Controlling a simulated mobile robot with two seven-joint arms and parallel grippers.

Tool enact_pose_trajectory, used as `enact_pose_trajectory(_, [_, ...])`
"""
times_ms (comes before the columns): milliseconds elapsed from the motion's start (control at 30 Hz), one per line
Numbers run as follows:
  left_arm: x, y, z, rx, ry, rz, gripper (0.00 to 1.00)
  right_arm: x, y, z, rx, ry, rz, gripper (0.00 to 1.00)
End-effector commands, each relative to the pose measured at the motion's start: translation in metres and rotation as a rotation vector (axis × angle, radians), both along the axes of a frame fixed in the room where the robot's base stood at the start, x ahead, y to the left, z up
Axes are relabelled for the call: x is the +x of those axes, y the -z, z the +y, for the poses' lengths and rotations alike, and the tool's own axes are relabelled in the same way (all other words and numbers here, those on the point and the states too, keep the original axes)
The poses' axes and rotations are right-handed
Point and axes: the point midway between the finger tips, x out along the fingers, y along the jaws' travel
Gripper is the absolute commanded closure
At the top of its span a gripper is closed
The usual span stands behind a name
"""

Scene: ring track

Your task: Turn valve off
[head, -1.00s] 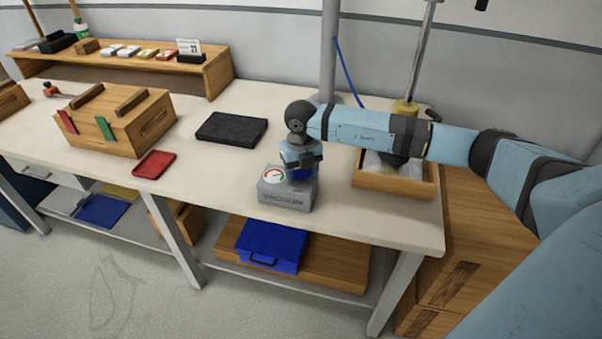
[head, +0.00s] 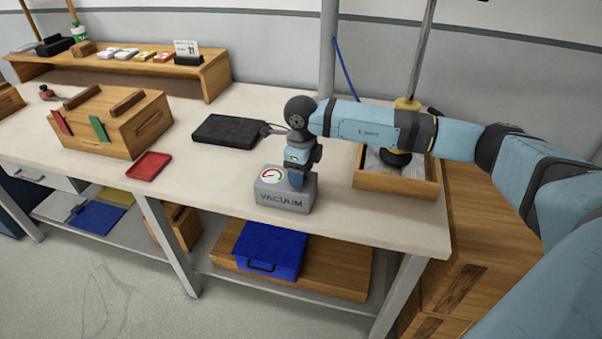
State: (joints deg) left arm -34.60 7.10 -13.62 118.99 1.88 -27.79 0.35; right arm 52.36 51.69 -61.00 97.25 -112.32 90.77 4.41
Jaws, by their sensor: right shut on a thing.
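A grey box marked VACUUM (head: 281,199) stands near the front edge of the workbench. It has a round gauge with a red and green dial (head: 272,174) on its top left. My right gripper (head: 297,180) points down onto the top right of the box, beside the gauge. It is shut on the blue valve handle (head: 299,182), which is partly hidden by the fingers. My left gripper is not in view.
A black case (head: 229,131) lies behind the box, and a red tray (head: 149,166) lies to the left. A wooden box (head: 115,125) stands further left. A wooden tray (head: 396,183) is at right under my arm. A blue case (head: 268,249) is on the lower shelf.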

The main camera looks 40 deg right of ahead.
Motion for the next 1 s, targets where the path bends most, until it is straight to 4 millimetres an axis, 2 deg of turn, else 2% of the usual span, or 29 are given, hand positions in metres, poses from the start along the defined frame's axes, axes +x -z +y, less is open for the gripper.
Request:
enact_pose_trajectory(300, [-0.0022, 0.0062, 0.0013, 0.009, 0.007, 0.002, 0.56, 0.0007, -0.0015, -0.0008, 0.001, -0.095, -0.004, 0.66])
enact_pose_trajectory(767, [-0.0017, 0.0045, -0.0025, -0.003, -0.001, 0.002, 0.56, 0.0007, -0.002, -0.0008, 0.001, -0.109, -0.004, 0.66])
enact_pose_trajectory(800, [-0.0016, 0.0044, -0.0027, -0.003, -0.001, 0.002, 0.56, 0.0007, -0.002, -0.0008, 0.001, -0.109, -0.004, 0.4])
enact_pose_trajectory(900, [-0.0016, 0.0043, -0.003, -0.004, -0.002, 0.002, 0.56, 0.0005, -0.0017, -0.0007, 0.0, -0.108, -0.004, 0.17])
enact_pose_trajectory(1000, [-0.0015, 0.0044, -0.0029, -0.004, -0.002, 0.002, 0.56, 0.0002, -0.0012, -0.0007, 0.0, -0.108, -0.002, 0.17])
